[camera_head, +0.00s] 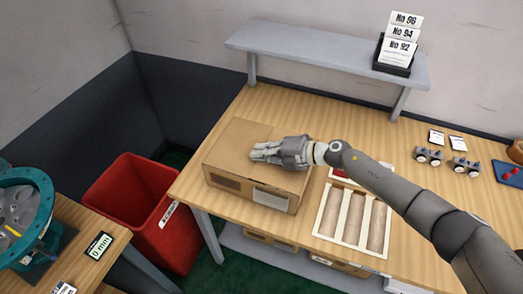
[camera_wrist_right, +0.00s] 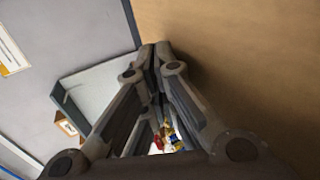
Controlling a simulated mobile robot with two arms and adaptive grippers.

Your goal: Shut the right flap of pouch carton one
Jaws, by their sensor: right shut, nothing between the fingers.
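The brown pouch carton (camera_head: 237,138) stands near the table's left front corner, with a white label on its front. Its top looks flat and covered in the head view. My right gripper (camera_head: 256,153) reaches in from the right and lies along the top of the carton, fingers pointing left. In the right wrist view the gripper (camera_wrist_right: 157,50) is shut and empty, with plain brown cardboard (camera_wrist_right: 235,50) close along its right side. The gripper hides part of the carton top, so I cannot tell the flaps apart or whether the gripper touches them. My left gripper is out of view.
A white tray with long compartments (camera_head: 317,233) stands just right of the carton. A grey shelf (camera_head: 310,55) with a number card holder (camera_head: 392,68) is behind. A red bin (camera_head: 130,200) stands left of the table.

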